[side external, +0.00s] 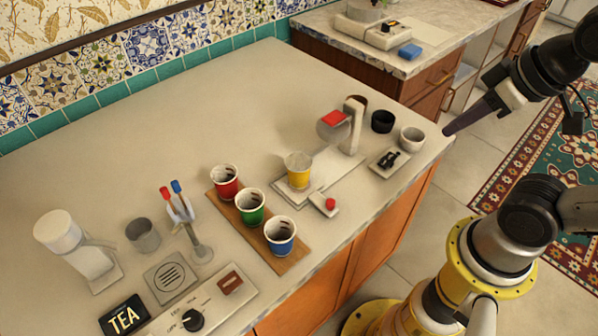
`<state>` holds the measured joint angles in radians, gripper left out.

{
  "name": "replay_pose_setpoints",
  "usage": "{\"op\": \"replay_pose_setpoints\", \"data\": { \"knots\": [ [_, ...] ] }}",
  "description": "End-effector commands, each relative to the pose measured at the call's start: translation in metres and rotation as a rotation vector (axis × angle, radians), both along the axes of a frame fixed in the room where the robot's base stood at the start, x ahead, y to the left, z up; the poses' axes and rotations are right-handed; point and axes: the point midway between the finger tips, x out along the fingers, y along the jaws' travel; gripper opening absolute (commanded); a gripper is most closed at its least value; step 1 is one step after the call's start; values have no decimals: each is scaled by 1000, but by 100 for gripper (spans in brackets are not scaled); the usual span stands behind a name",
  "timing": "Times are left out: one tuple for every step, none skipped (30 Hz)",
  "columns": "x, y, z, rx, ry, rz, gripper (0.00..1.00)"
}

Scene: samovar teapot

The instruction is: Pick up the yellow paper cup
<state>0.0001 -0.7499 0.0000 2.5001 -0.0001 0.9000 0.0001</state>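The yellow paper cup (299,172) stands upright on a flat pale plate (327,165) near the middle of the counter. It has a yellow body and a pale rim. My gripper (452,128) is at the right, by the counter's right edge, well apart from the cup. Its dark fingers point left and down. They overlap in this side view, so the gap between them cannot be judged. Nothing shows at their tips.
Red (226,183), green (251,208) and blue (281,237) cups stand on a wooden board left of the yellow cup. A dispenser with a red top (335,118) stands right behind it. Black (382,121) and white (412,138) bowls sit near my gripper.

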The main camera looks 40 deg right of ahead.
Motion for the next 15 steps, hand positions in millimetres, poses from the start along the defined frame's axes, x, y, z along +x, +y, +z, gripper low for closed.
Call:
{"op": "replay_pose_setpoints", "data": {
  "knots": [
    [0,0,0,0,0,0,23],
    [0,0,0,0,0,0,29],
    [0,0,0,0,0,0,36],
    [0,0,0,0,0,0,41],
    [0,0,0,0,0,0,47],
    [0,0,0,0,0,0,54],
    [0,0,0,0,0,0,59],
    [0,0,0,0,0,0,65],
    [0,0,0,0,0,0,72],
    [0,0,0,0,0,0,77],
    [0,0,0,0,0,0,83],
    [0,0,0,0,0,0,90],
    [0,0,0,0,0,0,95],
    [0,0,0,0,0,0,100],
    [0,0,0,0,0,0,100]
  ]
}}
